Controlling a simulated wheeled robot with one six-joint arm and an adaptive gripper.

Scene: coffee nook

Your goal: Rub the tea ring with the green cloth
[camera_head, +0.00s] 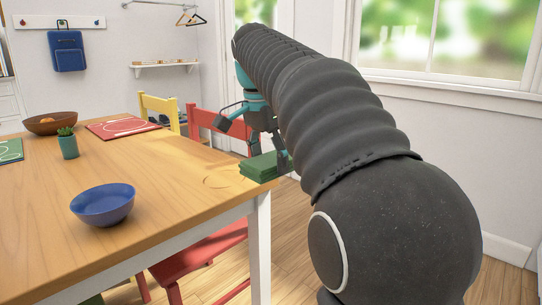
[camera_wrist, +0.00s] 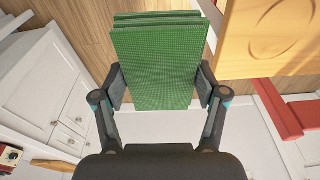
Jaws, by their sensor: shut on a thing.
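The green cloth (camera_wrist: 158,62) is a folded, layered pad between the two fingers of my gripper (camera_wrist: 160,90), which is shut on it. In the head view the cloth (camera_head: 259,167) shows at the table's right corner, and my gripper (camera_head: 281,160) is partly hidden behind my arm. The wrist view shows floor beyond the cloth, with the table edge beside it. The tea ring (camera_head: 217,182) is a faint brown ring on the wooden table (camera_head: 150,190), just left of the cloth. It also shows in the wrist view (camera_wrist: 283,28), at the upper right, apart from the cloth.
A blue bowl (camera_head: 103,204), a potted plant (camera_head: 67,144), a red mat (camera_head: 122,127) and a brown bowl (camera_head: 50,122) are on the table left of the ring. A red chair (camera_head: 217,128) and a yellow chair (camera_head: 158,108) stand behind it. The tabletop around the ring is clear.

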